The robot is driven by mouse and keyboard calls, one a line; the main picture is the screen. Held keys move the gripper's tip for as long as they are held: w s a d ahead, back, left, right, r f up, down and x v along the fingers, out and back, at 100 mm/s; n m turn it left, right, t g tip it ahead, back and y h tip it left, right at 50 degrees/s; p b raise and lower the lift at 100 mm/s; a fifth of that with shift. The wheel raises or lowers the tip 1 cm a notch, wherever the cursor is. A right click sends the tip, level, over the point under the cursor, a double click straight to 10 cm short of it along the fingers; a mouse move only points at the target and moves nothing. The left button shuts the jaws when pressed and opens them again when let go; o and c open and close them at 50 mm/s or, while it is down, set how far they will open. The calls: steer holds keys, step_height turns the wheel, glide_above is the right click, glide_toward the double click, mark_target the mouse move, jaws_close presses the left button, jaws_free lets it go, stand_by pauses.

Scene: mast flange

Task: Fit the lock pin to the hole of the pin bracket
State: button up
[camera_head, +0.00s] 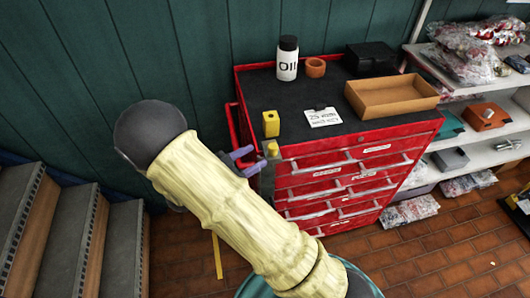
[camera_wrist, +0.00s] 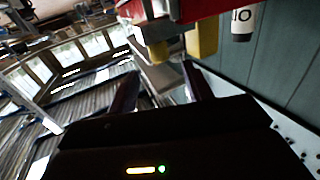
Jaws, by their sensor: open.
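A small yellow piece with a rounded end (camera_head: 272,148), which looks like the lock pin, stands at the left front corner of the red cabinet. It also shows in the wrist view (camera_wrist: 158,50), just beyond the fingers. My gripper (camera_head: 245,161) is open beside it, on its left, with the fingers pointing toward it; in the wrist view the fingertips (camera_wrist: 160,76) are apart with nothing clearly held. A yellow block (camera_head: 271,123) stands on the cabinet top behind it and also shows in the wrist view (camera_wrist: 202,36). I cannot clearly identify the pin bracket or its hole.
The red cabinet (camera_head: 330,167) carries an oil bottle (camera_head: 288,58), an orange ring (camera_head: 316,67), a white card (camera_head: 323,117), a tan tray (camera_head: 392,97) and a black box (camera_head: 371,58). Steps (camera_head: 55,235) are at the left, and shelves (camera_head: 485,150) stand at the right.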

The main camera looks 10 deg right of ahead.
steer(key=b+v, duration=0.1)
steer(key=v, duration=0.9)
steer(key=shift+b, duration=0.3)
steer(key=w+d+r+n+t+y+p, duration=0.1)
steer(key=w+d+r+n+t+y, duration=0.15)
steer(key=w+y, duration=0.4)
steer(key=w+d+r+n+t+y, duration=0.1)
steer(key=w+d+n+t+y, duration=0.15)
steer(key=w+y, duration=0.4)
steer(key=s+d+n+g+y, duration=0.1)
steer(key=s+d+n+g, duration=0.1)
steer(key=s, duration=0.5)
steer(key=s+d+n+g+y+p, duration=0.1)
steer(key=s+d+n+g, duration=0.2)
steer(key=s+d+g, duration=0.1)
steer(key=s+d+n+g+y, duration=0.1)
steer(key=s+d+n+g, duration=0.2)
steer(key=s, duration=0.6)
steer(key=shift+s+d+r+y, duration=0.25)
steer(key=shift+s+d+y, duration=0.05)
steer(key=shift+d, duration=0.8)
